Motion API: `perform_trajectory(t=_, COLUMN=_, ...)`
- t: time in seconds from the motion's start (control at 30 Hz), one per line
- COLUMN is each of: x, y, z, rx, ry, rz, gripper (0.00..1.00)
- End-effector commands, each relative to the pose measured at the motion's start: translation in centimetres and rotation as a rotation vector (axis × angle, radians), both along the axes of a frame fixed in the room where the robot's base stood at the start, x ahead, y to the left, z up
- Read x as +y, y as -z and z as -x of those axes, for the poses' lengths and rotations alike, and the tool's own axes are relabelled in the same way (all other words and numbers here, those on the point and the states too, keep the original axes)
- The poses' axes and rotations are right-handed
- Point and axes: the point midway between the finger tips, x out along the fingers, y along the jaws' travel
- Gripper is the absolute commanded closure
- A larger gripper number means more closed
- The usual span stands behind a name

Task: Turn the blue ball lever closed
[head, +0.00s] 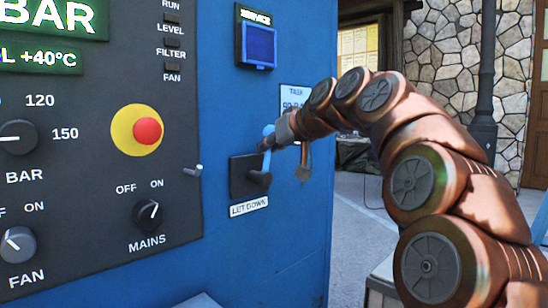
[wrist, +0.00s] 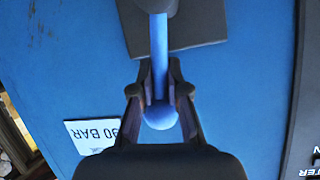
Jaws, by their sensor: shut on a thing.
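The blue ball lever (wrist: 159,50) rises from a dark square mounting plate (head: 240,185) on the blue cabinet, just above the "LET DOWN" label. In the head view its blue upper end (head: 268,131) is partly covered by my gripper (head: 272,144). In the wrist view the lever's rod runs to a blue ball (wrist: 160,114), which lies between the two fingers of my gripper (wrist: 160,92). The fingers are shut on the lever near the ball. My arm reaches in from the right in the head view.
The blue cabinet (head: 290,240) carries a dark control panel on the left. A red emergency button (head: 147,131) and a small grey peg (head: 193,171) stick out left of the lever. A white sign (head: 295,99) is above it. Open paving lies beyond the cabinet's right edge.

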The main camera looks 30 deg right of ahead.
Motion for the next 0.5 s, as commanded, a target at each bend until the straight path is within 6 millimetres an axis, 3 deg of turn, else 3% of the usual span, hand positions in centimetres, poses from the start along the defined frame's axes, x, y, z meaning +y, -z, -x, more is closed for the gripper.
perform_trajectory(t=0.03, x=0.2, y=-1.2, z=0.2, rx=-0.038, ry=0.006, rz=0.035, gripper=1.00)
perform_trajectory(t=0.5, x=1.4, y=-1.7, z=0.5, rx=-0.076, ry=0.008, rz=0.186, gripper=1.00)
